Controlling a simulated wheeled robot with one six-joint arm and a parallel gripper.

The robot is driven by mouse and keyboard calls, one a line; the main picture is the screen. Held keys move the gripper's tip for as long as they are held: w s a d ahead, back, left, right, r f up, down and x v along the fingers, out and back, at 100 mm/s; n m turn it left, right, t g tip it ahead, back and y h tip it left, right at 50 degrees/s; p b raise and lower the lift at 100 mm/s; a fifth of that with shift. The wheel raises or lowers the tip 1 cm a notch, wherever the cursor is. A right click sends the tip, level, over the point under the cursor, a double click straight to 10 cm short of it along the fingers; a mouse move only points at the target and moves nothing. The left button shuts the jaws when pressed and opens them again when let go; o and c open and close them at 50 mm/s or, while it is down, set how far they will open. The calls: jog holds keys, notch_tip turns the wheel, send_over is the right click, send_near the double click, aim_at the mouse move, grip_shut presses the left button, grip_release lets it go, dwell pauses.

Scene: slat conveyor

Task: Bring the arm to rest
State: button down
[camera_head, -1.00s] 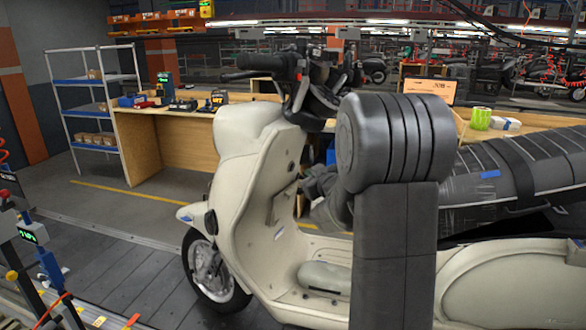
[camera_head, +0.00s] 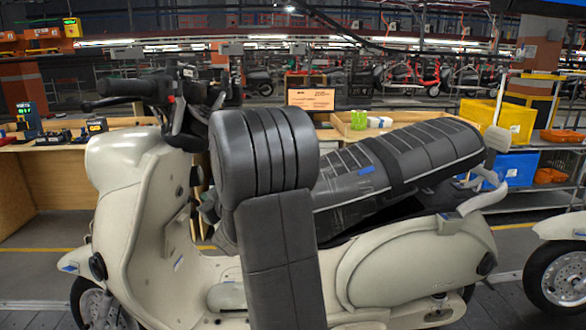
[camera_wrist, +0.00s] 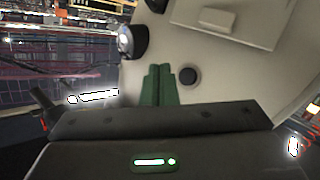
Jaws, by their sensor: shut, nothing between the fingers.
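My arm (camera_head: 280,262) stands upright in the middle of the head view, in front of a cream scooter (camera_head: 140,215). My gripper (camera_wrist: 160,72) shows in the wrist view as two green fingers lying side by side, shut and empty. Beyond the fingertips is a cream surface (camera_wrist: 225,60) with a dark round part beside them. I cannot tell whether the fingers touch it. In the head view the gripper is hidden behind my arm and the scooter's front.
The scooter's dark seat (camera_head: 425,150) lies right of my arm. A second cream scooter (camera_head: 560,255) is at the right edge. Behind are a wooden workbench (camera_head: 50,170), a yellow bin (camera_head: 497,120) and a blue bin (camera_head: 512,170). Floor shows between the two scooters.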

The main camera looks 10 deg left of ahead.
jog(key=d, duration=0.2)
jog(key=d+f+p, duration=0.1)
jog(key=d, duration=0.2)
jog(key=shift+w, duration=0.1)
jog(key=shift+a, duration=0.1)
dwell(0.3)
